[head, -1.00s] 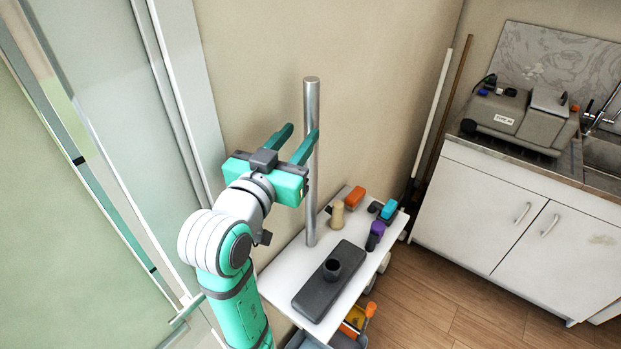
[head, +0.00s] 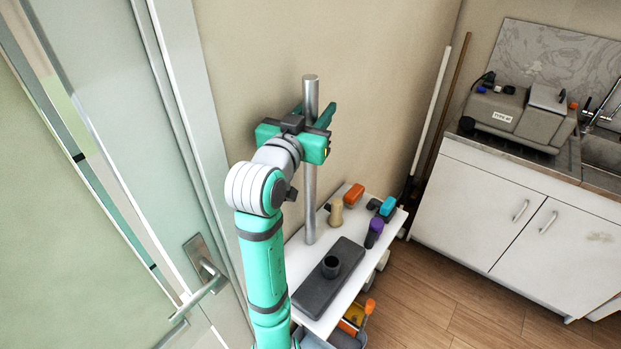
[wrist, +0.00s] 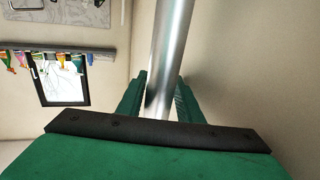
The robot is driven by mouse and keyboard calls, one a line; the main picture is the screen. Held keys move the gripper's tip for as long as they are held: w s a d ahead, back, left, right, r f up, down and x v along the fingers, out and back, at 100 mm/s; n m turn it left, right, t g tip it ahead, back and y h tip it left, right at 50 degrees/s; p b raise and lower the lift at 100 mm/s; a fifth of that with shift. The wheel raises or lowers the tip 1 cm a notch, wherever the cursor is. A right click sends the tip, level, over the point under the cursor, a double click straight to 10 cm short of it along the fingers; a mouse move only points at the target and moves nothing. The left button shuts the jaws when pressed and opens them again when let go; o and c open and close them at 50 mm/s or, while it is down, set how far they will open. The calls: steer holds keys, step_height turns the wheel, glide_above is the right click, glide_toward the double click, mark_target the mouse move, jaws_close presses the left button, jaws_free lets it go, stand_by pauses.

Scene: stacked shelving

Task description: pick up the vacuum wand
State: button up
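The vacuum wand (head: 309,200) is a plain silver tube. It stands upright at the back of a white shelf top, against the beige wall. My gripper (head: 313,112) is at the upper part of the wand, with one green finger on each side of it. In the wrist view the wand (wrist: 172,40) runs between the two fingers of my gripper (wrist: 162,90), close to both. The finger spacing looks as wide as before, so the gripper appears open. My gripper body hides part of the wand in the head view.
On the white shelf top (head: 290,262) lie a dark grey floor head (head: 315,285), a beige peg (head: 336,212), an orange-topped block (head: 354,193) and a purple-topped bottle (head: 375,230). A glass door with a handle (head: 205,275) is close on the left. Wood floor is open at right.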

jaws_close()
steer(key=shift+r, duration=0.1)
